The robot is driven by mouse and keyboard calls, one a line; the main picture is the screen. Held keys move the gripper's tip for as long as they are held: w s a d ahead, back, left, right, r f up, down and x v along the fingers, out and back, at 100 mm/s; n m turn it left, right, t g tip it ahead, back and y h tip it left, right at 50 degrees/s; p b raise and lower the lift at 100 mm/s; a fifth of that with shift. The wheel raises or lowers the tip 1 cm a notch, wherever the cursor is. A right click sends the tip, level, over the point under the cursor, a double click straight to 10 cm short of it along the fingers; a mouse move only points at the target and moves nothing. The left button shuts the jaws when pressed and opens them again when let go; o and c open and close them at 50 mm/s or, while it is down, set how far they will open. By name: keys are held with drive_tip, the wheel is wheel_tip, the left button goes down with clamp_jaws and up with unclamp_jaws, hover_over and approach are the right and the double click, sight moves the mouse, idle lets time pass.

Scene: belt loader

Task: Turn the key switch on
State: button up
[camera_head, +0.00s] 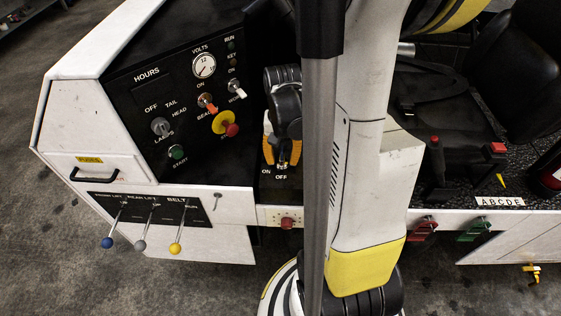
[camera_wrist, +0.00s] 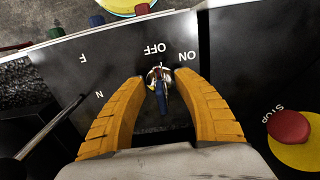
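The key switch (camera_wrist: 157,74) shows in the wrist view as a round metal lock on a black panel, with a blue-headed key (camera_wrist: 162,100) in it. The labels OFF and ON appear upside down beside it, OFF straight above and ON to the upper right. My gripper (camera_wrist: 160,80) has its two orange fingers apart, one on each side of the key, with gaps visible on both sides. In the head view my gripper (camera_head: 282,158) points down at the small ON/OFF panel (camera_head: 282,185); the key itself is mostly hidden there by the fingers.
The main dashboard (camera_head: 185,95) with its gauge, toggles and yellow-ringed red stop button (camera_head: 231,130) stands left of my gripper. Three belt and lift levers (camera_head: 145,225) are at the lower left. A red knob (camera_head: 287,223) is below.

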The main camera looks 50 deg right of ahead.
drive_tip(key=shift+f, duration=0.4)
clamp_jaws()
drive_tip(key=shift+m, duration=0.4)
drive_tip(key=shift+w+m+b, duration=0.15)
drive_tip(key=shift+m+b, duration=0.2)
drive_tip(key=shift+m, duration=2.15)
drive_tip(key=shift+w+m, duration=0.1)
drive_tip(key=shift+m, duration=3)
